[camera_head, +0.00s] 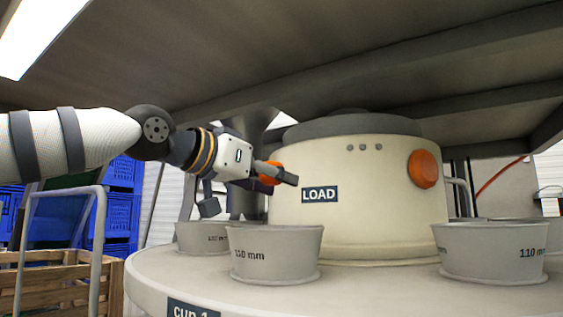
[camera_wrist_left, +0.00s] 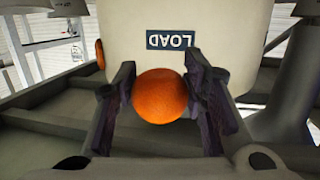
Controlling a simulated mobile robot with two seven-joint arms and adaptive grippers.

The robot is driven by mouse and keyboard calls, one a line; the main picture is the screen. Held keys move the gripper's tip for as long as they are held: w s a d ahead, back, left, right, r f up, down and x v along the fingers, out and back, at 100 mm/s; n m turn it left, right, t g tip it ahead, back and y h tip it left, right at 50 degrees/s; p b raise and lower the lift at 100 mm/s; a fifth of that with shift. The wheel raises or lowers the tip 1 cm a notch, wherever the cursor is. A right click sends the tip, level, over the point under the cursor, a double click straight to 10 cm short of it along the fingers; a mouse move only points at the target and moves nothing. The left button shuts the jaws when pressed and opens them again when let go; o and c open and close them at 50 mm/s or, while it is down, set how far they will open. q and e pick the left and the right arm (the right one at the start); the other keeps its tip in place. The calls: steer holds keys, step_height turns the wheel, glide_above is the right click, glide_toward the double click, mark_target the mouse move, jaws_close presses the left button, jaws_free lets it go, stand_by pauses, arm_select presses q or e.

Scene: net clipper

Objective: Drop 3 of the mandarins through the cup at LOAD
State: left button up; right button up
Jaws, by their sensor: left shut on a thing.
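My left gripper (camera_head: 282,177) comes in from the left and is shut on an orange mandarin (camera_wrist_left: 160,96). The fingers stand on both sides of the fruit in the left wrist view. It is held in the air, left of the LOAD label (camera_head: 320,194) on the cream housing. A pale grey cup (camera_head: 275,262) marked 110 mm stands on the round table below and in front of that label. The gripper and mandarin are above the level of its rim; whether they are straight over its opening I cannot tell. The inside of the cup is hidden. My right gripper is not in view.
More cups stand on the round table (camera_head: 180,281), one behind at the left (camera_head: 202,239) and one at the right (camera_head: 492,254). The housing (camera_head: 380,215) carries a round orange button (camera_head: 423,169). A wooden crate (camera_head: 70,272) and blue crates (camera_head: 120,215) are at the left.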

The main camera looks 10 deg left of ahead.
arm_select(q)
steer(key=shift+f, duration=1.4)
steer(key=o, duration=1.2)
steer(key=v, duration=1.2)
steer(key=shift+a+f, duration=0.1)
